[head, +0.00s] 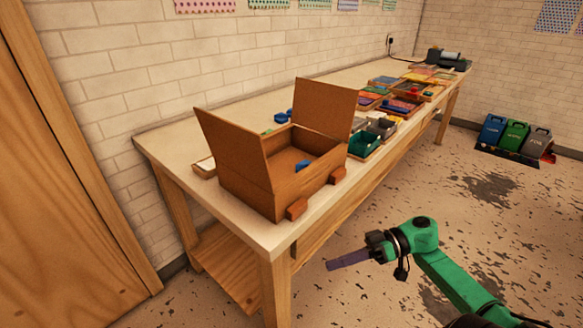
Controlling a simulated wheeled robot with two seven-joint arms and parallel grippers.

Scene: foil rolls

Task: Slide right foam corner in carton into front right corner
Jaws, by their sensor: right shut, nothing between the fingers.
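An open brown carton (246,191) stands on the table near its front end, with two large flaps raised. A small blue piece (302,166), which looks like a foam corner, shows inside the carton towards its right side. The rest of the carton's inside is partly hidden by its walls and left flap. My right gripper (332,266) is shut and empty. It is out in front of the table, lower right of the carton and well apart from it. My left gripper is not in view.
The long table (180,142) runs along the brick wall. Blue pieces (283,117) lie behind the carton. A green bin (362,143), a grey bin (381,127) and several coloured trays stand to its right. Floor bins (514,136) are far right. Floor before the table is clear.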

